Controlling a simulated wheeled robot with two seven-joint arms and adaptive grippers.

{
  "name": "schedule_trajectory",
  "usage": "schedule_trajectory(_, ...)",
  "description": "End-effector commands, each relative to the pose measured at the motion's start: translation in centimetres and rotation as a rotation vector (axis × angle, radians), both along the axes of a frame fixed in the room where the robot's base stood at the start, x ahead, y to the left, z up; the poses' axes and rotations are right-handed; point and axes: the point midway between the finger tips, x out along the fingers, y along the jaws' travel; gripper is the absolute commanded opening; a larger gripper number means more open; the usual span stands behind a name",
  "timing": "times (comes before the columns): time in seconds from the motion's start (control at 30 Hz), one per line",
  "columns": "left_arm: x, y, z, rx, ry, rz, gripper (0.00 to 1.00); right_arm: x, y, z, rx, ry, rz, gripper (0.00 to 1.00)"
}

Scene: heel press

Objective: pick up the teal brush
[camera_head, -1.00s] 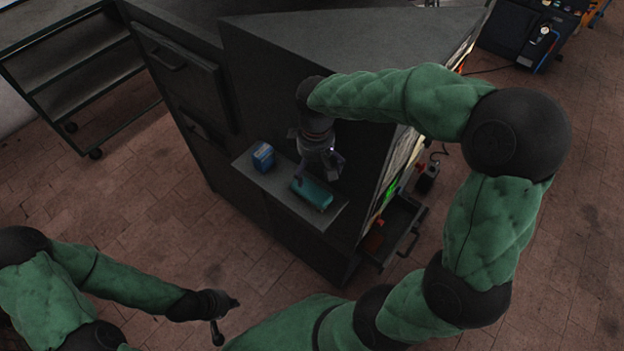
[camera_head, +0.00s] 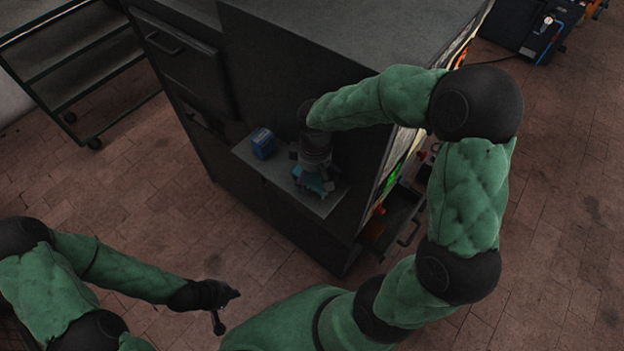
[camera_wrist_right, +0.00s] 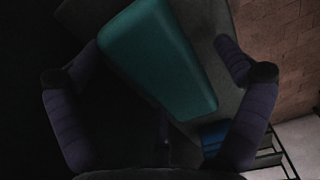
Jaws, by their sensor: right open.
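The teal brush (camera_head: 318,186) lies on a small grey shelf (camera_head: 283,188) on the front of the dark machine, partly hidden by my right gripper. In the right wrist view the teal brush (camera_wrist_right: 160,60) is a long block running diagonally between the fingers. My right gripper (camera_head: 313,178) is just above the brush, pointing down. In the wrist view the right gripper's fingers (camera_wrist_right: 157,52) are spread wide, one on each side, with nothing held. My left gripper (camera_head: 228,300) hangs low over the floor, far from the shelf; its finger opening is unclear.
A blue box (camera_head: 263,144) stands on the shelf left of the brush; it also shows in the wrist view (camera_wrist_right: 213,135). The dark machine (camera_head: 300,60) rises behind the shelf. An open drawer (camera_head: 405,222) sticks out at right. A shelf cart (camera_head: 75,75) stands at left.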

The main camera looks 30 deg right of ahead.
Motion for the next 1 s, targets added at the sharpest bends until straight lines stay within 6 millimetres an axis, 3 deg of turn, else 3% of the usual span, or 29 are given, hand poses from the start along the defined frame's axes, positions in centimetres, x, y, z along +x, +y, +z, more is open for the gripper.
schedule_trajectory(0.13, 0.0, 0.0, 0.0, 0.0, 0.0, 0.0, 0.0, 0.0, 0.0, 0.0, 0.0, 0.0, 0.0, 1.0)
schedule_trajectory(0.37, 0.0, 0.0, 0.0, 0.0, 0.0, 0.0, 0.0, 0.0, 0.0, 0.0, 0.0, 0.0, 0.0, 0.36)
schedule_trajectory(0.77, 0.0, 0.0, 0.1, 0.0, 0.0, 0.0, 0.0, 0.0, 0.0, 0.2, 0.0, 0.0, 0.0, 0.35)
schedule_trajectory(1.0, 0.0, 0.0, 0.4, 0.0, 0.0, 0.0, 0.0, 0.1, 0.0, 1.9, -0.001, -0.004, -0.001, 0.35)
